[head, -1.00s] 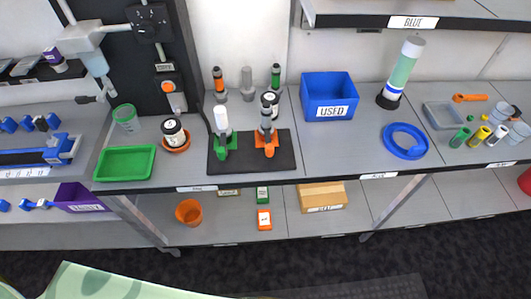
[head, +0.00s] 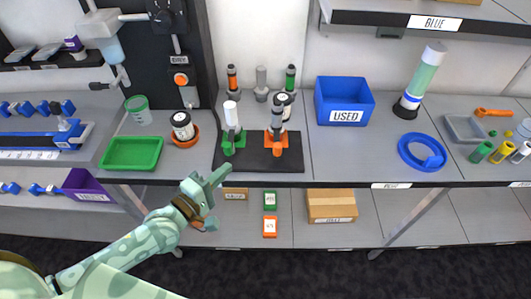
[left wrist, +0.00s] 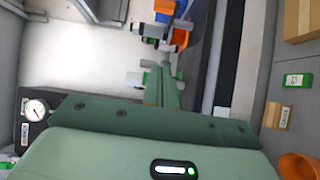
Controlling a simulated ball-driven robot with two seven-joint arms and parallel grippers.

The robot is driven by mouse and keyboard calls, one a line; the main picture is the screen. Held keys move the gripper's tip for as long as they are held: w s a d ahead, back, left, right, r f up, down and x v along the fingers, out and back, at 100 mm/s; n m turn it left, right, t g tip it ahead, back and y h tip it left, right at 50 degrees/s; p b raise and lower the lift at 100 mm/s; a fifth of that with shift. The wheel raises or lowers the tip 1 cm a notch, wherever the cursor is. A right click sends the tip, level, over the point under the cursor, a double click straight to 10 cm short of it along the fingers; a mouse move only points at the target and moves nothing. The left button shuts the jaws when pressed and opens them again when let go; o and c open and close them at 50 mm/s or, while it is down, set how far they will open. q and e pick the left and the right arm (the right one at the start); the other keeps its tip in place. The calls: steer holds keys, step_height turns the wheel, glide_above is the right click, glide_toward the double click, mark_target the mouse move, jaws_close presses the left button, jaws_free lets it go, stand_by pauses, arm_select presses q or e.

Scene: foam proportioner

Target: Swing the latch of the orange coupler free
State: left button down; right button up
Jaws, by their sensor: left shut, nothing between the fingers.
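The orange coupler (head: 277,138) stands upright on a black mat (head: 258,165) on the bench, with a dark and grey cylinder on its orange base. My left gripper (head: 218,176) is shut and empty, in front of the bench edge and below left of the mat, apart from both couplers. Its fingers also show in the left wrist view (left wrist: 165,85). My right gripper is not in view.
A green tray (head: 132,153) and a jar on an orange dish (head: 184,140) lie left; a blue bin (head: 345,100) and blue ring (head: 422,152) lie right. A lower shelf holds small boxes.

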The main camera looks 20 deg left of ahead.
arm_select(q)
steer(key=shift+d+r, duration=0.1)
steer(key=shift+r, duration=0.3)
steer(key=shift+w, duration=0.1)
steer(key=b, duration=0.1)
glide_toward(277, 139)
steer(key=w+a+r, duration=0.1)
steer(key=w+a, duration=0.1)
steer(key=w, duration=0.1)
steer(key=shift+a+r, duration=0.15)
steer(key=shift+r, duration=0.25)
steer(key=shift+s+d, duration=0.15)
steer(key=shift+d, duration=0.75)
steer(key=shift+s+d, duration=0.15)
steer(key=shift+d, duration=0.75)
steer(key=shift+r, duration=0.1)
steer(key=shift+r+n+p, duration=0.1)
steer(key=shift+n+p, duration=0.2)
steer(key=shift+p, duration=0.1)
steer(key=shift+d+y, duration=0.15)
steer(key=shift+y, duration=0.25)
steer(key=shift+d+n+t+y+p, duration=0.1)
steer(key=shift+n+t+y+p, duration=0.25)
steer(key=shift+p, duration=0.25)
steer(key=shift+d+n+y+p, duration=0.1)
steer(key=shift+n+y+p, duration=0.15)
steer(key=shift+p, duration=0.05)
